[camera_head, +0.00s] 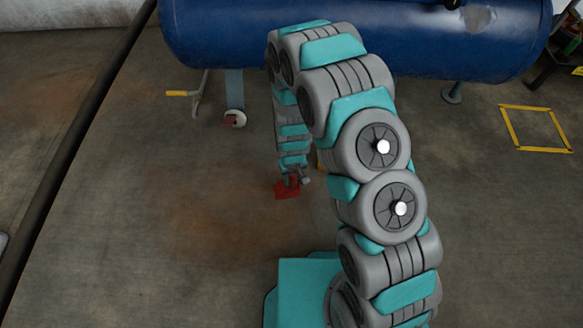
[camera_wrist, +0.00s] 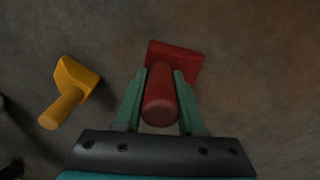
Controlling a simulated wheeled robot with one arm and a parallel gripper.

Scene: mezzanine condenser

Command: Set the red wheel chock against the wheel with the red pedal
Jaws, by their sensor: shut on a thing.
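The red wheel chock (camera_wrist: 175,55) has a wedge-shaped body and a round handle. My gripper (camera_wrist: 161,80) is shut on its handle, one finger on each side. In the head view the red chock (camera_head: 286,190) shows at the end of my arm, low over or on the floor; I cannot tell whether it touches. The wheel (camera_head: 234,118) under the blue tank has a red pedal (camera_head: 228,123) on it. The wheel stands up and to the left of the chock, with bare floor between them.
A yellow chock (camera_wrist: 70,90) lies left of my gripper in the wrist view. A blue tank (camera_head: 230,35) spans the back. A yellow-handled lever (camera_head: 180,93) stands left of the wheel. A yellow floor square (camera_head: 536,128) is at right. A dark pipe (camera_head: 75,155) crosses the left side.

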